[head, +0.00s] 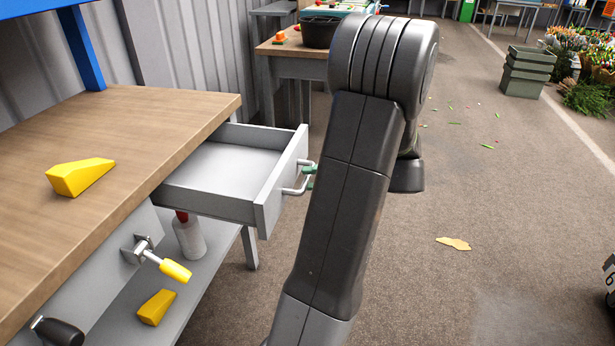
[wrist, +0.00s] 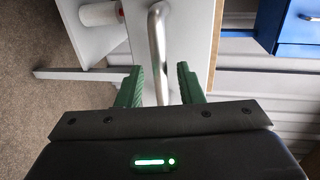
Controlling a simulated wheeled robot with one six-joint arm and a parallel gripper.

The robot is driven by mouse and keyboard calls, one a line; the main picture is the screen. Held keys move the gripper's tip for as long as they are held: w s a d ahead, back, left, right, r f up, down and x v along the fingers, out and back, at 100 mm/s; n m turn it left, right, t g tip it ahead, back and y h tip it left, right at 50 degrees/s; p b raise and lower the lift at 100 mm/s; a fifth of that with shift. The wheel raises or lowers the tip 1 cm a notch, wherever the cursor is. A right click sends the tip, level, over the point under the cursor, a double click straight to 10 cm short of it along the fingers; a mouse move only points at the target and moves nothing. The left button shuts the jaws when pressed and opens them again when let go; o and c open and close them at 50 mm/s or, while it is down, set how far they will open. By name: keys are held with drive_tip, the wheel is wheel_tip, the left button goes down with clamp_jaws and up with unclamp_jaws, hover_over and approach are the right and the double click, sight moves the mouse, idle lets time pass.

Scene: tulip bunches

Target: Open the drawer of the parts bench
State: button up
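The parts bench has a wooden top (head: 120,130) at the left in the head view. Its grey drawer (head: 225,165) is pulled well out and looks empty inside. A metal bar handle (head: 292,191) sits on the drawer front; it also shows in the wrist view (wrist: 157,45). My gripper (wrist: 159,86) has its green fingers on either side of the handle bar, with a gap visible on each side. It is open around the handle and holds nothing. In the head view, my arm hides most of the gripper; only green fingertips show by the handle.
A yellow wedge (head: 80,176) lies on the bench top. A clamp with a yellow handle (head: 175,270) juts from the bench front. A white bottle (head: 189,236) and another yellow block (head: 156,307) are on the lower shelf. The floor right of my arm is mostly clear.

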drive_tip(key=p+v, duration=0.2)
drive_tip(key=v, duration=0.9)
drive_tip(key=shift+d, duration=0.25)
drive_tip(key=shift+b+x, duration=1.55)
drive_tip(key=shift+x, duration=5.5)
drive_tip(key=shift+s+r, duration=0.1)
